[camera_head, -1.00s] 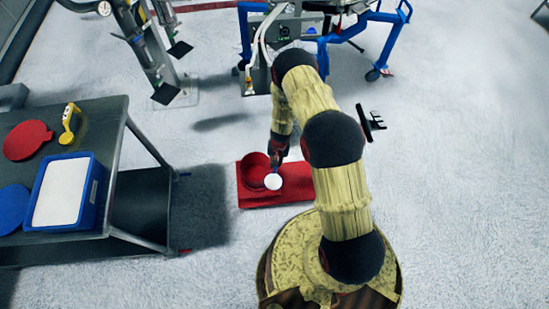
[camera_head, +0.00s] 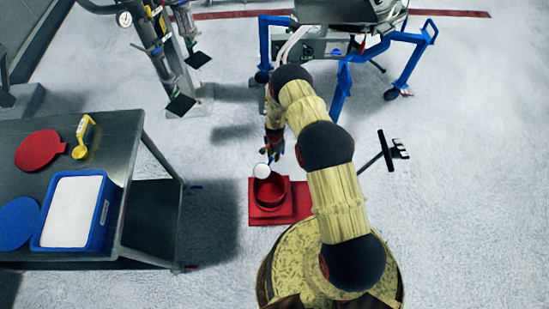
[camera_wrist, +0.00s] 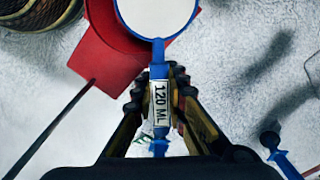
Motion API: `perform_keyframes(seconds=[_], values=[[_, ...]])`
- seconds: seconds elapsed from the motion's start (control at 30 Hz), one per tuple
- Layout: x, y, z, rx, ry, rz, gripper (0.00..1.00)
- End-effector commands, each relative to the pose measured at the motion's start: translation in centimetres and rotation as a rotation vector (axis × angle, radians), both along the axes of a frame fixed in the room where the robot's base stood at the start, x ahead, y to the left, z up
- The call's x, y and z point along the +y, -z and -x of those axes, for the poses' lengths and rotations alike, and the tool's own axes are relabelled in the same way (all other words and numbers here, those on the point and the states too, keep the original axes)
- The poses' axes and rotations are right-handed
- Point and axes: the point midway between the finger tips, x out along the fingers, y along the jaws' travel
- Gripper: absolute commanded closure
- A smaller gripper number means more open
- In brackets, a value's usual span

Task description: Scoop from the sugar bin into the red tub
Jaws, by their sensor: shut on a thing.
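My gripper (camera_head: 273,150) is shut on the handle of a blue measuring scoop (camera_wrist: 159,72) labelled "120 ML". The scoop's round cup is level and full of white powder, seen white in the head view (camera_head: 261,171). The red tub (camera_head: 269,192) stands open on a red base on the floor. In the head view the cup overlaps the tub's far left rim; its height above the rim is unclear. In the wrist view the tub (camera_wrist: 120,32) shows partly behind the cup. The blue sugar bin (camera_head: 101,213), with white contents, sits on the table at left.
The grey table (camera_head: 110,128) also holds a yellow scoop (camera_head: 83,135), a red lid (camera_head: 38,151) and a blue lid (camera_head: 15,222). A blue-legged machine frame (camera_head: 345,88) stands behind my arm. A black-topped stand (camera_head: 392,150) is at right. Floor between table and tub is clear.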

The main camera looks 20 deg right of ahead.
Motion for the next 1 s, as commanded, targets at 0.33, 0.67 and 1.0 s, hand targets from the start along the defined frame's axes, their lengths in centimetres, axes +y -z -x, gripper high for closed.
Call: perform_keyframes(seconds=[0.33,0.67,1.0], values=[[-0.1,1.1,0.0,-0.055,0.001,-0.033,1.0],[-0.2,1.6,0.0,-0.102,0.0,-0.049,1.0],[-0.3,1.9,0.1,-0.128,0.001,-0.064,1.0]])
